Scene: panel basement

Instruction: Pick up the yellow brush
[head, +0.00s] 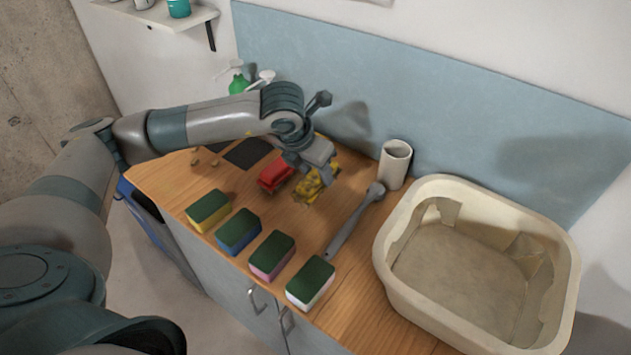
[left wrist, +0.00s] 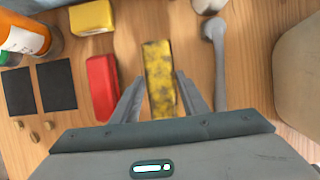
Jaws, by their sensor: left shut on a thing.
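The yellow brush (head: 312,187) is a yellow block with dark patches, on or just above the wooden counter below my left gripper (head: 318,168). In the left wrist view the yellow brush (left wrist: 159,70) lies lengthwise between the two fingers of my left gripper (left wrist: 160,88), which are shut on its near part. I cannot tell whether it is lifted. The gripper partly covers it in the head view. My right gripper is not in view.
A red block (head: 275,175) lies just left of the brush. A grey wrench-like tool (head: 352,225) and a white cup (head: 395,163) are right of it. A large beige tub (head: 388,268) stands farther right. Several sponges, including a blue one (head: 238,231), line the front edge.

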